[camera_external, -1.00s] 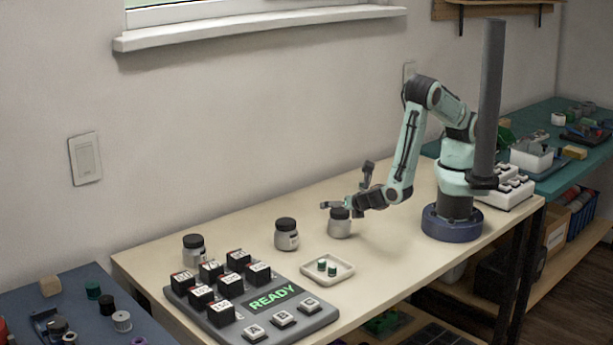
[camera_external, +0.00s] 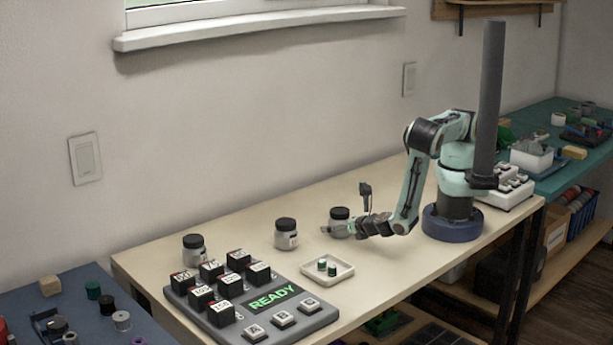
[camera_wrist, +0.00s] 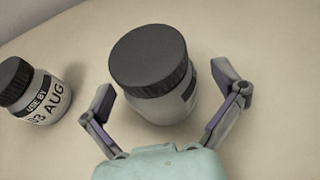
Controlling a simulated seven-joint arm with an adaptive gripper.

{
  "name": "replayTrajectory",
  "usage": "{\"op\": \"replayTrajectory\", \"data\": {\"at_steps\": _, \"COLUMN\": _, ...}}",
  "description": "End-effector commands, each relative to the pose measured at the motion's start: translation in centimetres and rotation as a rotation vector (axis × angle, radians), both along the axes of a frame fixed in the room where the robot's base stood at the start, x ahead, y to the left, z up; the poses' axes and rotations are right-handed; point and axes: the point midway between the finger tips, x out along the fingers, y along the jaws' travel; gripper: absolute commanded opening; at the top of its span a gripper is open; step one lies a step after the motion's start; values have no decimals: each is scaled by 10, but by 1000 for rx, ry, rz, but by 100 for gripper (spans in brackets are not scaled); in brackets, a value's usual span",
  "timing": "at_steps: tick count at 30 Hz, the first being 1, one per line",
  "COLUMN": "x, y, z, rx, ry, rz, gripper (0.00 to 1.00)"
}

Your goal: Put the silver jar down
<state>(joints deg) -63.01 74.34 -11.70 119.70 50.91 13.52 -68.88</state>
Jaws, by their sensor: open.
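A silver jar (camera_external: 341,224) with a black lid stands upright on the pale table. It also fills the middle of the wrist view (camera_wrist: 160,103). My gripper (camera_wrist: 163,84) is open, with one finger on each side of the jar and visible gaps between fingers and jar. In the external view my gripper (camera_external: 335,230) is low beside the jar, which partly hides the far finger. Two similar black-lidded jars stand to the left: the middle one (camera_external: 287,237) and the far left one (camera_external: 194,250). The middle one's label in the wrist view (camera_wrist: 45,102) reads "AUG".
A white tray (camera_external: 346,278) with small green parts lies in front of the jars. A grey panel (camera_external: 318,316) with black number blocks, a "READY" display and lettered keys is at the front left. Bare table lies between the jars and around the tray.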

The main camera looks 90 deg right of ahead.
Motion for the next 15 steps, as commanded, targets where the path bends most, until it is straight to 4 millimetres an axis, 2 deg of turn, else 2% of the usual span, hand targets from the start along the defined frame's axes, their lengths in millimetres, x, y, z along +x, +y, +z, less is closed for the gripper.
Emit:
{"op": "replayTrajectory", "data": {"at_steps": 1, "x": 0, "y": 0, "z": 0, "rx": 0, "ry": 0, "rz": 0, "gripper": 95}}
{"op": "replayTrajectory", "data": {"at_steps": 2, "x": 0, "y": 0, "z": 0, "rx": 0, "ry": 0, "rz": 0, "gripper": 88}}
{"op": "replayTrajectory", "data": {"at_steps": 6, "x": 0, "y": 0, "z": 0, "rx": 0, "ry": 0, "rz": 0, "gripper": 45}}
{"op": "replayTrajectory", "data": {"at_steps": 8, "x": 0, "y": 0, "z": 0, "rx": 0, "ry": 0, "rz": 0, "gripper": 26}}
{"op": "replayTrajectory", "data": {"at_steps": 9, "x": 0, "y": 0, "z": 0, "rx": 1, "ry": 1, "rz": 0, "gripper": 23}}
{"op": "replayTrajectory", "data": {"at_steps": 15, "x": 0, "y": 0, "z": 0, "rx": 1, "ry": 1, "rz": 0, "gripper": 23}}
